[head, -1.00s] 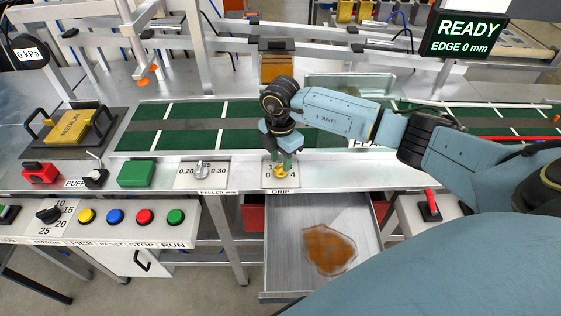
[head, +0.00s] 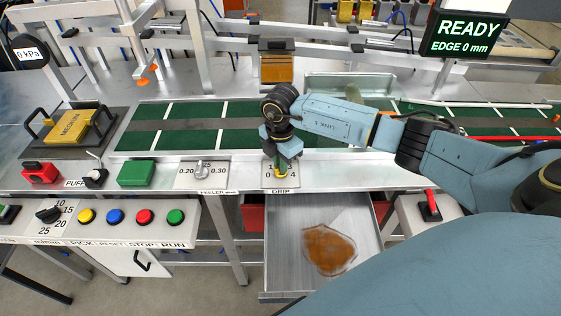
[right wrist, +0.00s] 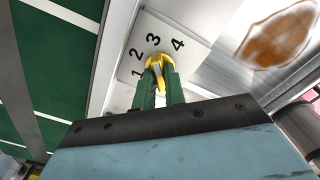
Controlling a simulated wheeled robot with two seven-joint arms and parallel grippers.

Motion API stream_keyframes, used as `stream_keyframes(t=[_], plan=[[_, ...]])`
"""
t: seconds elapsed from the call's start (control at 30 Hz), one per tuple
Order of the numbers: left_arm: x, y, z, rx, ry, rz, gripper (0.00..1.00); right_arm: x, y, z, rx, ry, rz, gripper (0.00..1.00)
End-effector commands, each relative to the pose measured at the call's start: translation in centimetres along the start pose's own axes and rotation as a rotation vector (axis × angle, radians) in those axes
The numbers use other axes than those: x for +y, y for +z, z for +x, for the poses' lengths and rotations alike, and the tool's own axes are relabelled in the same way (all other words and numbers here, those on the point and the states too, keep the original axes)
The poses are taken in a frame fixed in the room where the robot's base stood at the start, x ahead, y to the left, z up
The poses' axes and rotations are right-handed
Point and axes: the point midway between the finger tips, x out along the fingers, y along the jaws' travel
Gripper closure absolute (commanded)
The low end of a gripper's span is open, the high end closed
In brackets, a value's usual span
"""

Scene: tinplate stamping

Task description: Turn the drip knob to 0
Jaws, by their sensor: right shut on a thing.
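The yellow drip knob (head: 281,173) sits on a white dial plate (head: 268,184) marked DRIP, on the front ledge of the line. In the right wrist view the knob (right wrist: 158,62) shows beside the digits 1, 2, 3 and 4 on its plate (right wrist: 184,57); the 0 is not visible there. My right gripper (head: 282,165) points down over the dial and is shut on the knob. Its green fingers (right wrist: 158,85) stand on either side of the knob's yellow bar. Which digit the knob points at is not clear. My left gripper is not in view.
An open drawer (head: 283,270) with a brown-patterned piece (head: 328,248) juts out below the dial. The feeler dial (head: 201,175) and a green block (head: 137,174) stand to the left. A row of coloured buttons (head: 145,216) is on the front panel. A screen (head: 467,38) reads READY.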

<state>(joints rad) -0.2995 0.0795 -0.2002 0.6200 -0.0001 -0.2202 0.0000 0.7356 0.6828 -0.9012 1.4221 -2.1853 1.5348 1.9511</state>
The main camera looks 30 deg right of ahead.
Motion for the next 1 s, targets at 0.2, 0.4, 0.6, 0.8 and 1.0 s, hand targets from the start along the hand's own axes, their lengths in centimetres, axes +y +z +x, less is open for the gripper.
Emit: stream_keyframes(t=[0.2, 0.4, 0.6, 0.8, 1.0], plan=[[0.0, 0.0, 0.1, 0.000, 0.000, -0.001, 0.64, 0.0, 0.1, 0.0, -0.001, 0.000, -0.058, 1.00], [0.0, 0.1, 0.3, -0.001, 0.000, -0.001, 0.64, 0.1, 0.1, -0.1, -0.002, 0.001, -0.188, 1.00], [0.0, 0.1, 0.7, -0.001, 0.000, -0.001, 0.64, 0.0, 0.1, 0.0, -0.002, 0.001, -0.371, 1.00], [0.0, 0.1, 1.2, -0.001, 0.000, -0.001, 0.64, 0.1, 0.1, 0.0, -0.001, 0.001, -0.559, 1.00], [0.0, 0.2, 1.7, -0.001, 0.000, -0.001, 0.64, 0.1, 0.1, 0.0, -0.001, 0.002, -0.750, 1.00]])
